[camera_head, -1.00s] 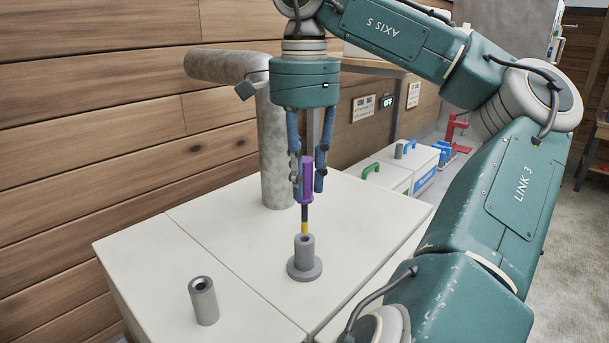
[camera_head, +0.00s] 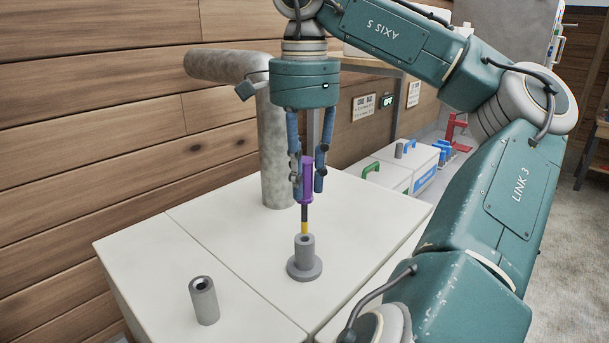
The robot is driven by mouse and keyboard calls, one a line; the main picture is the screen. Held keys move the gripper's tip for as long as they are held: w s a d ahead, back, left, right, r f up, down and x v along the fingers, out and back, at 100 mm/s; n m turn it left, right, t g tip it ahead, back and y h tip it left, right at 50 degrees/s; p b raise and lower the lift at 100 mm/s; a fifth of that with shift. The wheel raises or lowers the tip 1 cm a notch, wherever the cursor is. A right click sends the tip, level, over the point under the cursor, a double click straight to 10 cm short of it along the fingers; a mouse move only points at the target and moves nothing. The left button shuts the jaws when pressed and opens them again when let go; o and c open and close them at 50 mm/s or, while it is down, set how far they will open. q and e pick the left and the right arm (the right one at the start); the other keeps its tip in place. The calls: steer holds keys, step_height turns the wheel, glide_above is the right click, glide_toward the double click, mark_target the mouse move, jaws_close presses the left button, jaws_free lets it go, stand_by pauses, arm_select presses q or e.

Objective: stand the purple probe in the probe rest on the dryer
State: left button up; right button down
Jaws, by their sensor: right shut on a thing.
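The purple probe (camera_head: 307,182) hangs upright in my right gripper (camera_head: 308,185), which is shut on its purple handle. Below the handle the probe has a dark shaft and a yellow lower end. The probe rest (camera_head: 304,262) is a grey tube on a round flange, standing on the white dryer top (camera_head: 220,232). The yellow end is right at the mouth of the tube; I cannot tell whether its tip is inside or just behind the rim. My left gripper is not in view.
A second grey tube (camera_head: 204,302) without a flange stands at the front left of the white top. A thick grey pipe (camera_head: 273,150) rises behind the rest, near the plank wall (camera_head: 90,110). White boxes with green and blue handles (camera_head: 390,176) stand beyond.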

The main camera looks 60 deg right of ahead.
mark_target(305, 159)
steer(key=shift+f+b, duration=3.45)
steer(key=shift+f, duration=0.65)
steer(key=c, duration=1.4)
jaws_free()
steer(key=shift+r, duration=0.1)
step_height(305, 159, up, 12)
steer(key=shift+s, duration=0.1)
